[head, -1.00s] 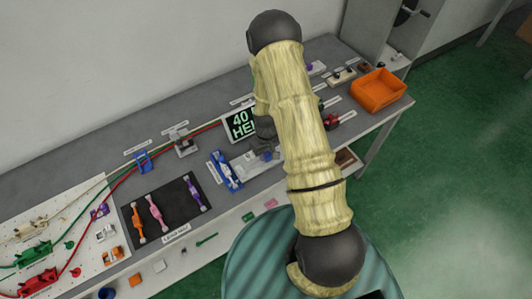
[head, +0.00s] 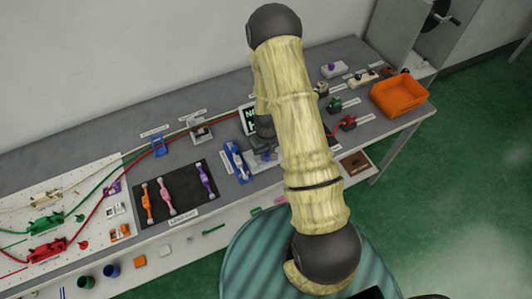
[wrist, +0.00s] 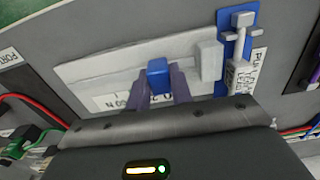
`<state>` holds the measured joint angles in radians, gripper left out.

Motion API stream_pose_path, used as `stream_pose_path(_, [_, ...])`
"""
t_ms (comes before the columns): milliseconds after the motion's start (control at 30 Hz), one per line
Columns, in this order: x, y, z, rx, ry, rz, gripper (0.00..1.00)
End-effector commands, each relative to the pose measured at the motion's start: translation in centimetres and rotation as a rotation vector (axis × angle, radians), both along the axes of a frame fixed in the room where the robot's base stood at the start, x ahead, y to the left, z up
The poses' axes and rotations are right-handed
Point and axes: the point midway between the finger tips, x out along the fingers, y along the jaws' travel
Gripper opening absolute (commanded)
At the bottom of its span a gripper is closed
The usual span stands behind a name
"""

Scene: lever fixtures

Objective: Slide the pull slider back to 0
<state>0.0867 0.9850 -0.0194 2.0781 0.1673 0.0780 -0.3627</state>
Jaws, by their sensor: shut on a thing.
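The pull slider is a long light-grey plate (wrist: 100,72) with a blue knob (wrist: 158,66) and printed scale marks, partly hidden by my gripper. A pale block (wrist: 208,62) stands at the plate's right end in the wrist view. My gripper (wrist: 160,82) is shut on the blue knob, with one dark purple finger on each side of it. In the head view my gripper (head: 264,148) is over the slider, and a strip of the plate (head: 262,168) shows below it. My arm hides the rest.
A blue lever fixture (wrist: 238,42) stands close beside the slider's block end. A dark mat (head: 176,194) with several coloured levers lies left. An orange bin (head: 400,95) is at the right end.

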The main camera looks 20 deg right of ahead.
Motion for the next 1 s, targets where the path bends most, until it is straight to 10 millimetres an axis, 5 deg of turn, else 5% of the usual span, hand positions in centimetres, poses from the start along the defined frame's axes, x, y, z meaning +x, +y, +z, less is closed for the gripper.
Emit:
stream_pose_path(100, [-0.1, 0.6, 0.0, 0.007, 0.003, 0.006, 0.05])
stream_pose_path(133, [-0.1, 0.6, 0.0, 0.008, 0.003, 0.006, 0.24])
stream_pose_path(233, [-0.1, 0.6, 0.0, 0.008, 0.003, 0.006, 0.43])
stream_pose_path(667, [0.0, 0.3, 0.5, 0.004, 0.000, 0.004, 0.44])
stream_pose_path(1000, [0.1, 0.3, 4.7, 0.003, -0.002, 0.004, 0.44])
